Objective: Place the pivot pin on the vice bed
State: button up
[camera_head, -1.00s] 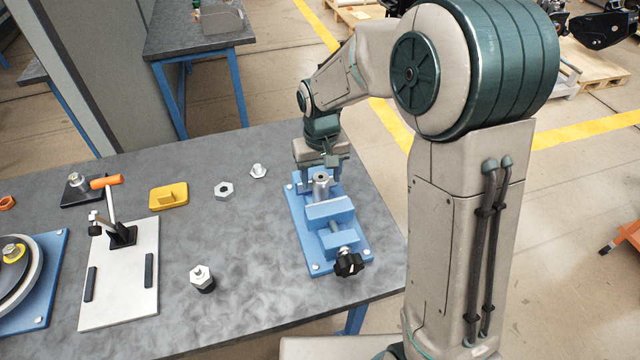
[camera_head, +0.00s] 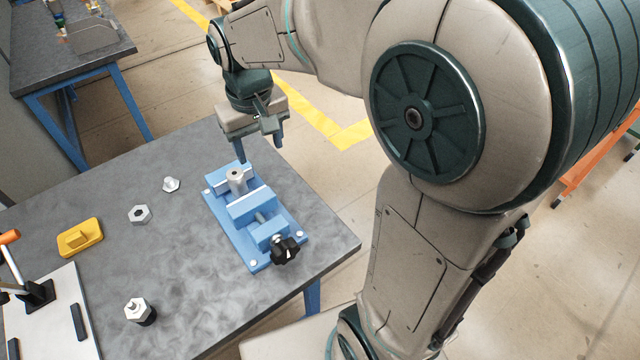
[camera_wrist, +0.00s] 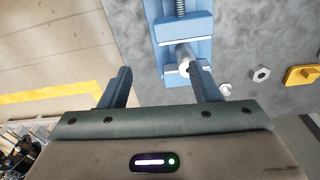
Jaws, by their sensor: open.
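The blue vice (camera_head: 247,217) stands on the grey table, with a black knob at its near end. The pivot pin (camera_head: 236,181), a grey cylinder with a hole in its top, stands upright on the vice bed between the jaws. It also shows in the wrist view (camera_wrist: 184,62), partly hidden behind a finger. My gripper (camera_head: 260,153) is above and behind the vice, apart from the pin. Its fingers are spread with nothing between them, and they show in the wrist view (camera_wrist: 160,80) too. I cannot tell whether the vice jaws touch the pin.
A hex nut (camera_head: 139,214), a flanged part (camera_head: 171,184), a yellow block (camera_head: 80,237) and a hex fitting with a black base (camera_head: 139,311) lie left of the vice. A toggle clamp plate (camera_head: 62,320) is at the lower left. The table between is clear.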

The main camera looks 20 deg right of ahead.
jog(key=s+d+m+t, duration=0.1)
jog(key=s+d, duration=0.3)
jog(key=s, duration=0.3)
jog(key=s+d+f+m+t, duration=0.1)
jog(key=s+d, duration=0.2)
jog(key=s, duration=0.3)
jog(key=shift+s+d, duration=0.4)
